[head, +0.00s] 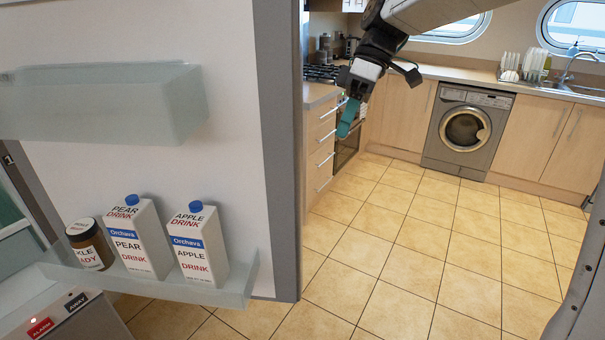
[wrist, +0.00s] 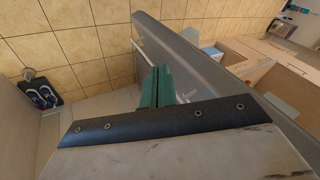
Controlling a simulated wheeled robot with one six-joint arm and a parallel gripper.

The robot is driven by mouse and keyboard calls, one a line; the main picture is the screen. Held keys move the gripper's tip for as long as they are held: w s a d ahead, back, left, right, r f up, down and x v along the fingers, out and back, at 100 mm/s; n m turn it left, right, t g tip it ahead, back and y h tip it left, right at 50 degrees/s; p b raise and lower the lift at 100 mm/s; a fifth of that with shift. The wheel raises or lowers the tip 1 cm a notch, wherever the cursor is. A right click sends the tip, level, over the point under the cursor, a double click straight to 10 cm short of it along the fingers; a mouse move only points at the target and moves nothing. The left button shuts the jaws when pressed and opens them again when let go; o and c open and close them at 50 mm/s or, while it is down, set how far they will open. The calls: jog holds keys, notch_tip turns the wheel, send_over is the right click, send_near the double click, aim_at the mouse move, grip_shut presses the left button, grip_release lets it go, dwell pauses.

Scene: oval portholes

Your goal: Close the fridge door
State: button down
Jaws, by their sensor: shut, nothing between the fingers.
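The fridge door (head: 235,110) stands open and fills the left of the head view, its white inner face with shelves towards me. Its grey edge (head: 277,150) runs from top to bottom. My gripper (head: 345,122) has teal fingers, shut and empty. In the head view it is just right of the door's edge, in the air and pointing down. In the wrist view, the shut green fingers (wrist: 157,85) appear beside a long grey panel (wrist: 205,62), likely the door. I cannot tell whether they touch it. The fridge interior is not clearly in view.
The lower door shelf (head: 235,285) holds a jar (head: 88,244), a pear drink carton (head: 137,240) and an apple drink carton (head: 196,246). The upper shelf (head: 110,105) looks empty. A washing machine (head: 466,130) and cupboards stand behind. The tiled floor (head: 420,250) at right is clear.

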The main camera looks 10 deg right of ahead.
jog(key=w+a+f+n, duration=0.1)
jog(key=w+a+n, duration=0.2)
jog(key=w, duration=0.2)
jog(key=s+a+f+g+y, duration=0.1)
jog(key=s+a+f, duration=0.4)
jog(key=s+f, duration=0.2)
jog(key=shift+a+f, duration=0.15)
jog(key=shift+f, duration=0.55)
jog(key=shift+s, duration=0.1)
